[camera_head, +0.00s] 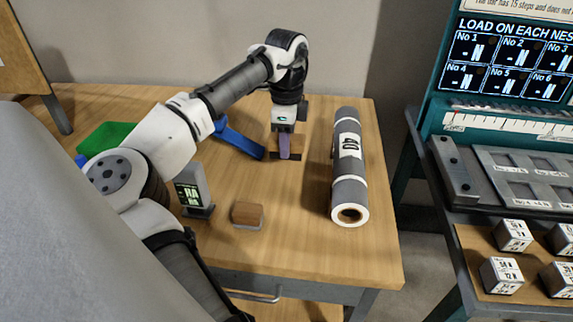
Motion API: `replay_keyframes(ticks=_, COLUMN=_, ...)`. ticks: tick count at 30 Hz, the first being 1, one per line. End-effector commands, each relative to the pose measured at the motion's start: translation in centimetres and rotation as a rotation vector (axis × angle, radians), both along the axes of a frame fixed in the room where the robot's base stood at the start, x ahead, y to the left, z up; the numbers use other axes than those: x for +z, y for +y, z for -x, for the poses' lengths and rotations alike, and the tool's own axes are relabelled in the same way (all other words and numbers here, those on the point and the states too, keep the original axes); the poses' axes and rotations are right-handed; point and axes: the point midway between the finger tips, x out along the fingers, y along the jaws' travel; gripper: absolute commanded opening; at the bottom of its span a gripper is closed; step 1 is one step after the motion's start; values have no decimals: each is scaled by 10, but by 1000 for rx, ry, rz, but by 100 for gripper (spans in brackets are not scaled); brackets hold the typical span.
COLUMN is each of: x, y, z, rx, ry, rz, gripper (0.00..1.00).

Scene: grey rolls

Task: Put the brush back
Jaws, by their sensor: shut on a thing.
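My gripper (284,148) is near the back middle of the wooden table, pointing down. It is shut on a brown, wood-coloured block with a dark underside, which looks like the brush (297,144). A finger covers the middle of the brush. I cannot tell whether its underside touches the table. A similar small wooden block with a grey base (247,214) stands nearer the front of the table, apart from my gripper.
A long grey roll (348,165) with white bands lies just right of my gripper. A blue strip-like object (238,141) lies to its left. A small display stand (194,190) and a green tray (105,138) are farther left. A teal bench (500,145) stands beyond a gap at right.

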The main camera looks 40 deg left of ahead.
Motion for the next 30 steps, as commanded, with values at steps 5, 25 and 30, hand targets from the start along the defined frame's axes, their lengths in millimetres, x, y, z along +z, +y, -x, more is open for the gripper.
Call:
replay_keyframes(ticks=5, x=-31, y=0, z=0, rx=0, ry=1, rz=-1, gripper=20)
replay_keyframes(ticks=25, x=-77, y=0, z=0, rx=0, ry=0, rz=0, gripper=45)
replay_keyframes(ticks=30, x=-77, y=0, z=0, rx=0, ry=-1, rz=-1, gripper=63)
